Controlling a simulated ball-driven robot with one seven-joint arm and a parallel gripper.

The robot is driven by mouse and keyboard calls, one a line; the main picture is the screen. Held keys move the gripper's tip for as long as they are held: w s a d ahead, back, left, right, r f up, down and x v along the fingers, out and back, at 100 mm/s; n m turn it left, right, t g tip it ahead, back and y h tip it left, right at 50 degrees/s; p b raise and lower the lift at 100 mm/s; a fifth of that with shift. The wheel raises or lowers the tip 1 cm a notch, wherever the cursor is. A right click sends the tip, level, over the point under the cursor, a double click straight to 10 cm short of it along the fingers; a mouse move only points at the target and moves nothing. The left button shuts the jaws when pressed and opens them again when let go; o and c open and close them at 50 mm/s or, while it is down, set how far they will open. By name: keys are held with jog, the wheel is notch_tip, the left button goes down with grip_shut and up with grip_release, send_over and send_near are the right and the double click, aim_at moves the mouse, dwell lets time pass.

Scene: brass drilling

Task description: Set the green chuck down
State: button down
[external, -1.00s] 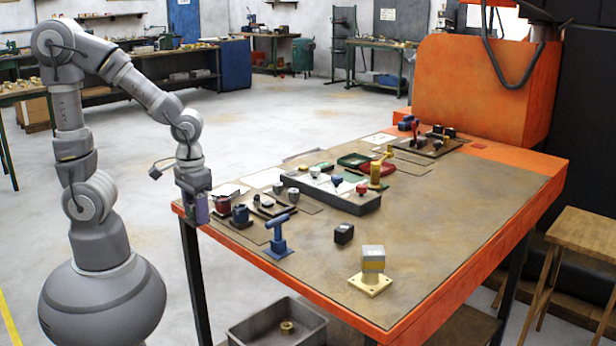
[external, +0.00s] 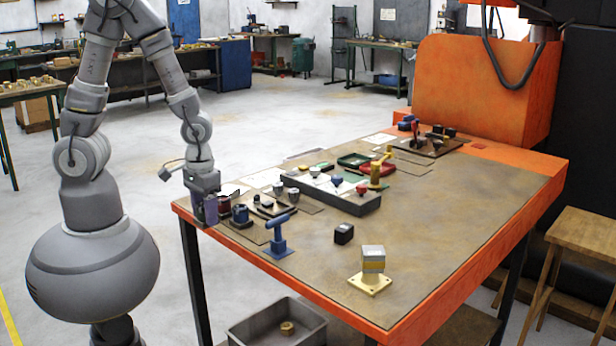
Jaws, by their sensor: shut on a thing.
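My gripper (external: 204,211) points straight down at the near left corner of the table (external: 420,235). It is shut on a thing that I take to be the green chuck. The fingers hide nearly all of it, and its colour cannot be made out. I cannot tell whether it touches the tabletop.
A blue T-handled tool (external: 278,237) stands near the table's front edge. A long grey block (external: 345,203) holds several small pieces. A black cube (external: 344,233) and a brass-based block (external: 371,270) stand farther right. A grey bin (external: 277,330) is below. The table's right half is mostly clear.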

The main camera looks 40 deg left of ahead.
jog(key=b, duration=0.4)
send_over(261, 236)
jog(key=s+a, duration=0.2)
jog(key=shift+s+d+f, duration=0.2)
jog(key=shift+d+f, duration=0.05)
jog(key=shift+f, duration=0.4)
jog(key=shift+w+d, duration=0.4)
jog(key=shift+w, duration=0.3)
jog(key=shift+w+d+f+b, duration=0.15)
jog(key=shift+f+b, duration=0.15)
jog(key=shift+f, duration=0.2)
jog(key=shift+w+d+f+b, duration=0.1)
jog(key=shift+w+f+b, duration=0.15)
jog(key=shift+f, duration=0.3)
jog(key=shift+w+d+f+b, duration=0.1)
jog(key=shift+f+b, duration=0.25)
jog(key=shift+f, duration=0.15)
jog(key=shift+f, duration=0.1)
jog(key=shift+f, duration=0.15)
jog(key=shift+c, duration=2.3)
grip_release()
jog(key=shift+b, duration=0.3)
notch_tip(261, 236, up, 8)
jog(key=p, duration=0.4)
jog(key=shift+w+a, duration=0.2)
